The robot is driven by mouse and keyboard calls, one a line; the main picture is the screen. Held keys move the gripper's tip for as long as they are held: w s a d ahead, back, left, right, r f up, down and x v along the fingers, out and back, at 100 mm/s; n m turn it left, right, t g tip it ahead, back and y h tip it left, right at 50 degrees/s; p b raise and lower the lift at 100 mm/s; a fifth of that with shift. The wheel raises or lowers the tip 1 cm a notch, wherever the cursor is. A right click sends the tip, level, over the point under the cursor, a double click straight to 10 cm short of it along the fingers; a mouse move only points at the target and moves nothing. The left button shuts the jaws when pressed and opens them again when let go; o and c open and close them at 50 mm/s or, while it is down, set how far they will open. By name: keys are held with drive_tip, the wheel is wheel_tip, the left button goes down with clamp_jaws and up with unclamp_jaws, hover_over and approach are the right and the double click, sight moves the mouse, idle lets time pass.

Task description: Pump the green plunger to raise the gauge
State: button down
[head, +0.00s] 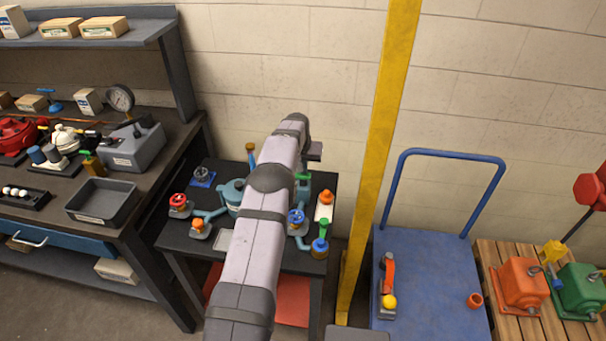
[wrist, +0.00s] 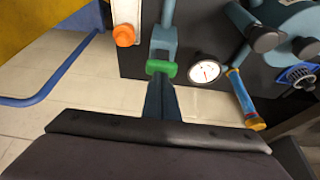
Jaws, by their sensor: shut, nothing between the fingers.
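The green plunger handle (wrist: 160,68) sits on a blue-grey pump (wrist: 163,42) in the wrist view. In the head view the green piece (head: 302,177) shows just right of my arm. A round white gauge (wrist: 204,70) stands beside the pump; its needle is too small to read surely. My gripper (wrist: 162,84) is shut and empty, with its narrow tip right by the green handle. I cannot tell whether they touch. In the head view my arm hides most of the pump area and this gauge.
An orange knob (wrist: 124,34) and a blue cylinder with a yellow end (wrist: 245,98) flank the pump. Teal pipework (wrist: 285,22) lies at right. A yellow post (head: 385,130) and blue cart (head: 430,270) stand right of the black table (head: 178,237). A workbench (head: 150,215) stands left.

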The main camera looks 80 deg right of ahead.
drive_tip(key=shift+f+b, duration=0.85)
drive_tip(key=shift+f, duration=0.4)
drive_tip(key=shift+r, duration=0.1)
drive_tip(key=shift+r+p, duration=0.7)
drive_tip(key=shift+r, duration=0.5)
